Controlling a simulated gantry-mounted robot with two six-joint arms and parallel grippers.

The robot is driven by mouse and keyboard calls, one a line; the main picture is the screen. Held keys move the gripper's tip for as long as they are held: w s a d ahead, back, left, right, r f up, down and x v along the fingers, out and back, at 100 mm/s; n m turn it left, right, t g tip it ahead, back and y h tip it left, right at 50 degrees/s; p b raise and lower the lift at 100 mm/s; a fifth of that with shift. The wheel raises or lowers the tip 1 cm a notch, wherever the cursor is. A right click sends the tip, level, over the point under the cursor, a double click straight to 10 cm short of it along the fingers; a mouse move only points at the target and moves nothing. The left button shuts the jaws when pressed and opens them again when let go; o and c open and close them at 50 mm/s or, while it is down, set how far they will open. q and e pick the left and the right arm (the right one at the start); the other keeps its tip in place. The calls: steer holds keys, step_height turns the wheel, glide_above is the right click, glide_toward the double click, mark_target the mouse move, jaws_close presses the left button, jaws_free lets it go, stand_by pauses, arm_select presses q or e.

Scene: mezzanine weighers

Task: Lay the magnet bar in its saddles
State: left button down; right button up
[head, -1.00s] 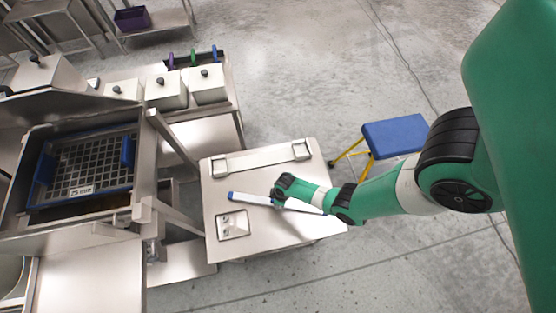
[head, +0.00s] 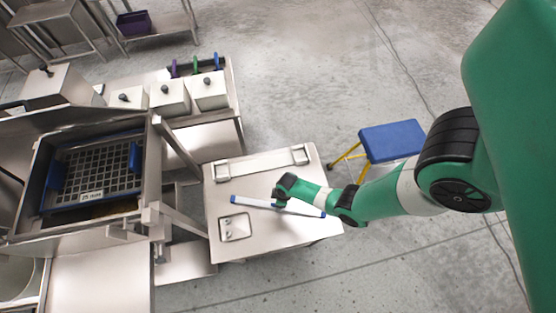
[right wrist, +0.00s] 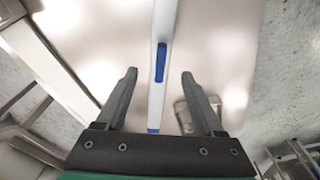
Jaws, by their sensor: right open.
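The magnet bar (head: 252,203), white with blue ends, lies at a slant on the steel table. Two square metal saddles, the left (head: 221,171) and the right (head: 300,155), stand near the table's far edge, and the bar is apart from them. My right gripper (head: 279,197) is over the middle of the bar. In the right wrist view my right gripper (right wrist: 159,76) is open, its fingers on either side of the bar (right wrist: 165,20) and its blue middle part, with gaps visible. My left gripper is in no view.
The steel table (head: 275,238) also carries a small square plate with knobs (head: 235,228) at its front left. A blue step stool (head: 392,140) stands to the right. Weigher housing with a blue-framed grid (head: 95,175) stands at left.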

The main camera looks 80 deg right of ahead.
arm_select(q)
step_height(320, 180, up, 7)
steer(key=p, duration=0.5)
arm_select(e)
step_height(320, 180, up, 7)
steer(key=shift+s+f, duration=0.2)
steer(key=shift+s, duration=0.2)
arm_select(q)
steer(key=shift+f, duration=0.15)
